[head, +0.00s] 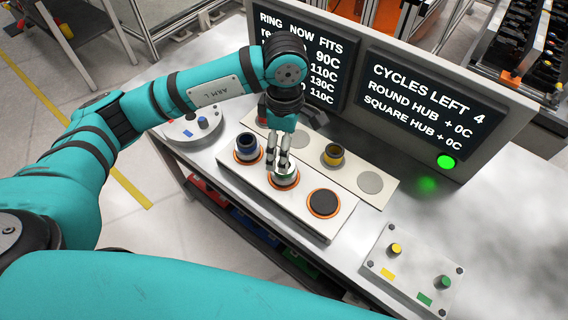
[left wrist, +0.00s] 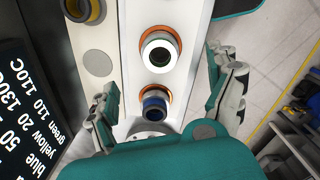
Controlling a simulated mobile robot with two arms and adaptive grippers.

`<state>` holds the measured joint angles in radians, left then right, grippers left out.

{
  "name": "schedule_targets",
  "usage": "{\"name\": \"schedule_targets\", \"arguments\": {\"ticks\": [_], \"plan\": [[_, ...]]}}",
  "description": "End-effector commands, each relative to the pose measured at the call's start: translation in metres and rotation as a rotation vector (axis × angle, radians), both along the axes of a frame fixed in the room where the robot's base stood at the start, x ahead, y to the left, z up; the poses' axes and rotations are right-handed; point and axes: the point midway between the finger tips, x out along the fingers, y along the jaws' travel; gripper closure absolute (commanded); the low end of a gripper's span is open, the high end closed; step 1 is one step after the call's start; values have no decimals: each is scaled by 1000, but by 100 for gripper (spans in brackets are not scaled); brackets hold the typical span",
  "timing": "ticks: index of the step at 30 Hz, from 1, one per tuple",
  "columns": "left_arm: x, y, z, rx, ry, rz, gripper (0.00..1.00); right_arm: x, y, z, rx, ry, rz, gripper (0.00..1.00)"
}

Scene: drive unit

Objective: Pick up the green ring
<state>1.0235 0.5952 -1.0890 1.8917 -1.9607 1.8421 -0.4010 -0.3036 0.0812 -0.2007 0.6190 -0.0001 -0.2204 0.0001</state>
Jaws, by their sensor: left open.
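A pale ring with a dark, faintly green centre sits on the middle orange-rimmed seat; I take it for the green ring (left wrist: 160,52), though its colour is unclear. In the head view this ring (head: 285,179) is partly hidden by my left gripper (head: 279,158), which points down over it. In the left wrist view my left gripper (left wrist: 170,100) has its fingers wide apart and nothing between them is held. The side screen (left wrist: 25,115) lists green at 110 with 110C. My right gripper is not in view.
A blue ring (head: 248,150) sits on the left seat; the right seat (head: 323,203) is empty and dark. A yellow ring (head: 333,155) stands on the plate behind. A button box (head: 420,270) is at the right. Upright screens (head: 425,95) stand behind.

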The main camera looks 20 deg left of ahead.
Motion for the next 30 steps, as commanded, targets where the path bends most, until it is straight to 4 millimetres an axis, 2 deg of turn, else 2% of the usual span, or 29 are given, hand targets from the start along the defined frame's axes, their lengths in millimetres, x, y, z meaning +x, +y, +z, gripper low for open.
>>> {"name": "schedule_targets", "arguments": {"ticks": [1, 4, 10, 13, 17, 21, 29, 30], "plan": [[-1, 0, -7, 1, 5, 1, 11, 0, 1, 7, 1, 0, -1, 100], [-1, 0, -24, -1, 4, 1, 11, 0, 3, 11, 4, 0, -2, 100], [-1, 0, -38, -2, 1, -2, 11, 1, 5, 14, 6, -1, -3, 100], [-1, 0, -46, -1, 5, 1, 11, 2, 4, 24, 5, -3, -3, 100], [-1, 2, -66, 0, 6, 0, 11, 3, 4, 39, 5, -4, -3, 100], [0, 2, -84, -2, 3, 0, 11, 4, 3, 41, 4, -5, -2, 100], [0, 1, -90, -2, -1, -1, 11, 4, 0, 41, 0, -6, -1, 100], [0, 1, -90, -2, -1, -1, 13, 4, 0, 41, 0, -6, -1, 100]]}}
